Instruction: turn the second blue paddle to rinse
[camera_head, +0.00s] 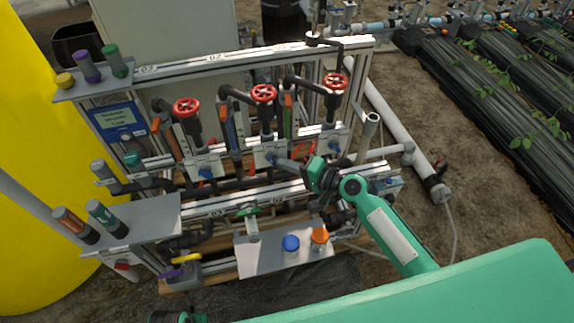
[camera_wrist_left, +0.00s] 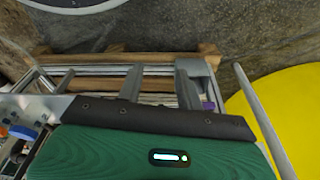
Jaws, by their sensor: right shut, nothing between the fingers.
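Three small blue paddles sit on pale plates in a row below the red handwheels. The second blue paddle (camera_head: 271,159) is the middle one, on its plate (camera_head: 262,153); its exact angle and the plate's marks are too small to read. My right gripper (camera_head: 279,161) reaches in from the right, its shut, empty fingertips beside or against this paddle; I cannot tell whether they touch. The first paddle (camera_head: 205,173) is to the left and the third (camera_head: 334,147) to the right. My left gripper (camera_wrist_left: 160,82) shows two separated fingers with nothing between them, away from the paddles.
Red handwheels (camera_head: 264,94) and grey pipes stand above the paddles. A lower shelf (camera_head: 262,257) carries a blue and an orange knob. Another shelf (camera_head: 150,215) holds capped cylinders at left. A yellow tank (camera_head: 35,150) stands far left. Bare soil lies right of the skid.

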